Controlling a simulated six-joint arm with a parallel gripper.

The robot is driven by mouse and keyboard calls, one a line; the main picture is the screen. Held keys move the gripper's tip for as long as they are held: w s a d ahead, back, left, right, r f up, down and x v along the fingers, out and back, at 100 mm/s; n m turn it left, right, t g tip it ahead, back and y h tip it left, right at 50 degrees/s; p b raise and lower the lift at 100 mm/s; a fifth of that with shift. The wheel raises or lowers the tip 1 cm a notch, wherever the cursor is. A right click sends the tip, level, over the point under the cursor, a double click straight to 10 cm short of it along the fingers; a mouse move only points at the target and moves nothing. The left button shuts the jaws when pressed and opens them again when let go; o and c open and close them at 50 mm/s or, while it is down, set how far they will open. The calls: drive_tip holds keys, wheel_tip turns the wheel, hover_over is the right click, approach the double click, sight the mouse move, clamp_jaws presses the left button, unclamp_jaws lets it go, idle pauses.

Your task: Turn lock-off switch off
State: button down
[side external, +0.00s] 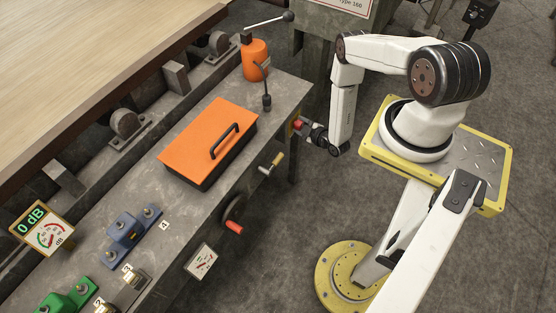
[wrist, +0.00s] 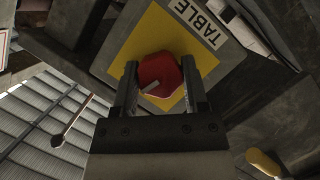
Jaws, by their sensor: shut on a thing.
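The lock-off switch has a red knob (wrist: 160,74) on a yellow square (wrist: 142,42) set in a grey plate, with a label reading "TABLE" (wrist: 197,20) beside it. In the wrist view my gripper (wrist: 160,85) has one finger on each side of the red knob and is shut on it. A small pale mark shows on the knob. In the side external view my gripper (side external: 312,131) reaches the red knob (side external: 297,125) at the right side of the bench. The gripper hides part of the switch there.
An orange box (side external: 205,137) with a black handle lies on the grey bench (side external: 290,95). A yellow-handled crank (side external: 272,163) and a wheel with a red handle (side external: 233,222) stick out of the bench's front. Open floor lies to the right of the bench.

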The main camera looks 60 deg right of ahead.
drive_tip(key=n+t+h, duration=0.1)
drive_tip(key=n+h, duration=0.1)
drive_tip(key=n, duration=0.2)
drive_tip(key=shift+f, duration=0.1)
drive_tip(key=n+t, duration=0.1)
drive_tip(key=n, duration=0.2)
drive_tip(key=n+t+h, duration=0.1)
drive_tip(key=n, duration=0.2)
drive_tip(key=shift+t, duration=0.3)
idle(0.3)
drive_tip(key=shift+c, duration=0.5)
unclamp_jaws()
drive_tip(key=shift+s+a, duration=0.1)
drive_tip(key=shift+s, duration=0.05)
drive_tip(key=v, duration=0.5)
wheel_tip(320, 180, up, 7)
